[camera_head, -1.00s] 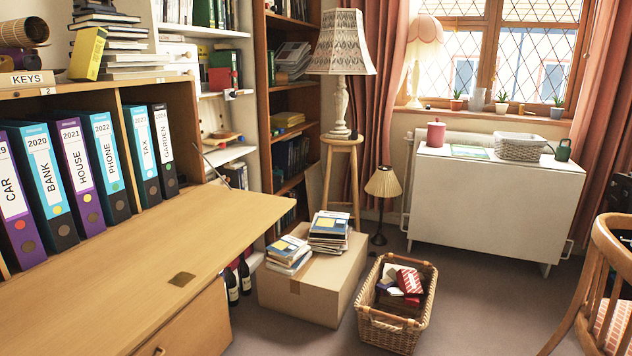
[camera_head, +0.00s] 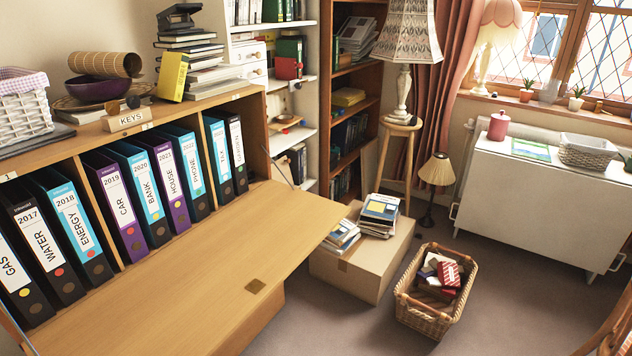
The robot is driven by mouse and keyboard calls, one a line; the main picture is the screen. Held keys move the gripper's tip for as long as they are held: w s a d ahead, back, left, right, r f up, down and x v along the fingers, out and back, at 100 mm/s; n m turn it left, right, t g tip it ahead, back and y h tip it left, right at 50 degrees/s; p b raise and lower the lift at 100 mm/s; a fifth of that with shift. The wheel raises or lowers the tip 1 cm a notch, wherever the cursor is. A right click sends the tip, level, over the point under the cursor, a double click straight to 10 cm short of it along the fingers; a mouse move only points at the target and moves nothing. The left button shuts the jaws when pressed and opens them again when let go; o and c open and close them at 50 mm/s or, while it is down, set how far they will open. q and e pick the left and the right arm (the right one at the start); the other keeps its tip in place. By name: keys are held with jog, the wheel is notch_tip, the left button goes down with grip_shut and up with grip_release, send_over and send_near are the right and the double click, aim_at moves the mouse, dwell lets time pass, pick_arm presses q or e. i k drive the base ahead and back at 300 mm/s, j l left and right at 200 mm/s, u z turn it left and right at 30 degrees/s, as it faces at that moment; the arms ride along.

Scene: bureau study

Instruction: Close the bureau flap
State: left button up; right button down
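The bureau flap (camera_head: 215,285) is a light wooden panel, folded down and lying about level, with a small dark plate (camera_head: 256,286) near its outer edge. Its inner edge meets the bureau (camera_head: 262,130), whose compartments hold a row of labelled binders (camera_head: 115,205). A thin stay (camera_head: 283,171) runs from the bureau's right side towards the flap. The flap's near left part runs out of the picture. Neither of my grippers shows in the head view.
A cardboard box (camera_head: 345,275) with books on it stands on the floor beyond the flap's right end. A wicker basket (camera_head: 425,318) stands right of it. A white cabinet (camera_head: 540,205) is at the right. Carpet (camera_head: 345,330) is clear in front. A keys box (camera_head: 126,120) and books top the bureau.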

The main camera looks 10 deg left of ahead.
aim_at(188, 298)
jog(key=u, duration=1.2)
